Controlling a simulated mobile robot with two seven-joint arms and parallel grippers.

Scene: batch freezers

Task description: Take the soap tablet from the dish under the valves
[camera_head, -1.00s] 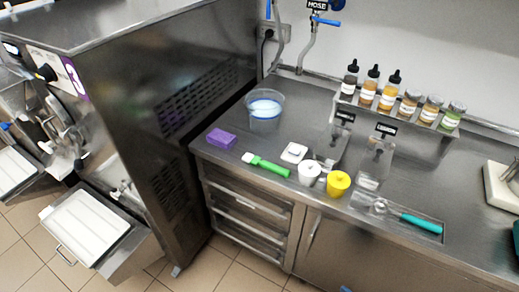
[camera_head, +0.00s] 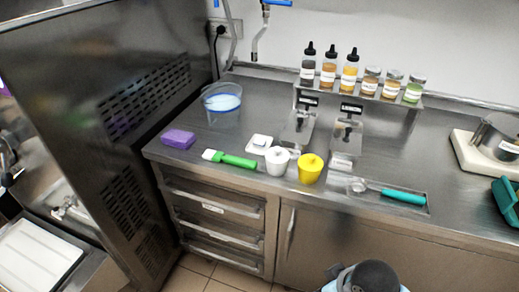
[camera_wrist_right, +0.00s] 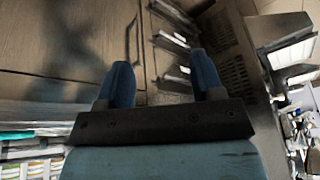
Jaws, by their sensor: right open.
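A small white tablet (camera_head: 261,139) sits on a square white dish (camera_head: 251,149) on the steel counter, between the green-handled brush and the white cup. Blue-handled valves (camera_head: 278,3) and a hose spout (camera_head: 259,45) are on the wall behind, partly cut off by the top edge. In the right wrist view my right gripper (camera_wrist_right: 159,75) is open and empty, with blue fingers apart in front of cabinet fronts, away from the dish. My left gripper is not in view.
Around the dish are a purple sponge (camera_head: 178,139), green brush (camera_head: 231,159), white cup (camera_head: 277,161), yellow cup (camera_head: 311,169) and clear tub (camera_head: 222,106). Dispensers stand behind, below a bottle shelf (camera_head: 427,101). A tall steel machine (camera_head: 100,60) fills the left.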

